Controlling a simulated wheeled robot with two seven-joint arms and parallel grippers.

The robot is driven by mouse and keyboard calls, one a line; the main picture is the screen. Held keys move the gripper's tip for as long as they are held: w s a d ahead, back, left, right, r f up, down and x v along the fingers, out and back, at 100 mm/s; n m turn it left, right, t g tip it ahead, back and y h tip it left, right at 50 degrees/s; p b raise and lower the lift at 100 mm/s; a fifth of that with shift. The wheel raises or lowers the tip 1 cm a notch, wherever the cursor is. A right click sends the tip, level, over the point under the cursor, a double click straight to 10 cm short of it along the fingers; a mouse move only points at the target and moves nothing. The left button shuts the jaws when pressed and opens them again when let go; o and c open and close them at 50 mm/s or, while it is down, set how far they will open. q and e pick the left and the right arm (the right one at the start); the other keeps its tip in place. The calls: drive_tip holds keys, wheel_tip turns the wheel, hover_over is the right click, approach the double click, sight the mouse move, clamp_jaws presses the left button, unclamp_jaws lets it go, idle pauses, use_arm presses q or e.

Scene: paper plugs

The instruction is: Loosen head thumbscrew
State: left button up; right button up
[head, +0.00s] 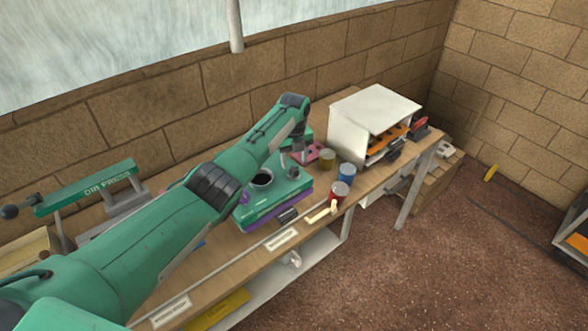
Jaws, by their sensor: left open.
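My left arm reaches in from the left across the bench, and its gripper (299,157) hangs down behind the green machine, small in the picture. It is open, with nothing visible between its fingers. The green machine (272,202) has a round dark opening on top and a purple base, and stands on the wooden bench (225,255). I cannot make out the head thumbscrew; it is too small or hidden by my arm. Whether the gripper touches anything cannot be told. My right gripper is not in view.
A brick wall (160,128) runs behind the bench.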

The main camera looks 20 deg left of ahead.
sight(294, 169)
use_arm(q)
drive_tip(key=shift+f+b, duration=1.7)
drive_tip(key=shift+f, duration=0.35)
drive_tip(key=c, duration=0.9)
drive_tip(key=shift+c, duration=0.2)
drive_tip(key=o, duration=0.9)
drive_tip(key=shift+o, duration=0.2)
drive_tip(key=shift+r, duration=0.1)
drive_tip(key=shift+r+p, duration=1.75)
drive_tip(key=shift+r, duration=0.2)
